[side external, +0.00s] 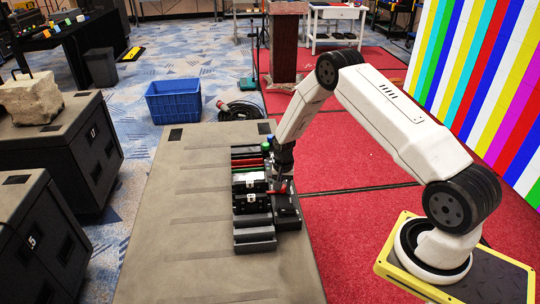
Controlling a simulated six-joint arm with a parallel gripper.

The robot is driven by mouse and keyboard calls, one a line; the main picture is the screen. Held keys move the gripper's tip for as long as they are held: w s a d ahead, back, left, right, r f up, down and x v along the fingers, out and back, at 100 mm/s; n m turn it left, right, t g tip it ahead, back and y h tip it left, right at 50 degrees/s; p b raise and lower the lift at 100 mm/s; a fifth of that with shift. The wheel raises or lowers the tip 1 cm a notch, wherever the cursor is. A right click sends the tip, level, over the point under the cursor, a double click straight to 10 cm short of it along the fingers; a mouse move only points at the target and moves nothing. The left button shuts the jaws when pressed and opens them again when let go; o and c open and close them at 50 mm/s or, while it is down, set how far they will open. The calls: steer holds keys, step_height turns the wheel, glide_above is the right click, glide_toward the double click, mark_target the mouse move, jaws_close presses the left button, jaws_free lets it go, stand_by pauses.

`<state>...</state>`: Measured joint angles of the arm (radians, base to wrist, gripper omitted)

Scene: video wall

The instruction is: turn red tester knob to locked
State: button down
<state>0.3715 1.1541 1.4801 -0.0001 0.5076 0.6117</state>
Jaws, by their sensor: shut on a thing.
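My gripper (283,180) points down at the right side of the group of devices on the grey case top. It is shut on a small red part, which I take to be the red tester knob (290,187). The knob sits on a black tester box (288,212) at the right of the group. The gripper covers part of the knob, and the view is too small to show its markings or how far it is turned.
Black and white modules (250,182) stand close to the gripper's left, with dark grey blocks (254,236) in front. The grey case top (190,240) is clear to the left and front. A blue crate (174,102) and a coiled cable (239,111) lie on the floor behind.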

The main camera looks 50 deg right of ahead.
steer(key=shift+c, duration=1.4)
jaws_free()
steer(key=shift+r, duration=0.1)
steer(key=shift+r, duration=3.85)
steer(key=shift+a, duration=0.1)
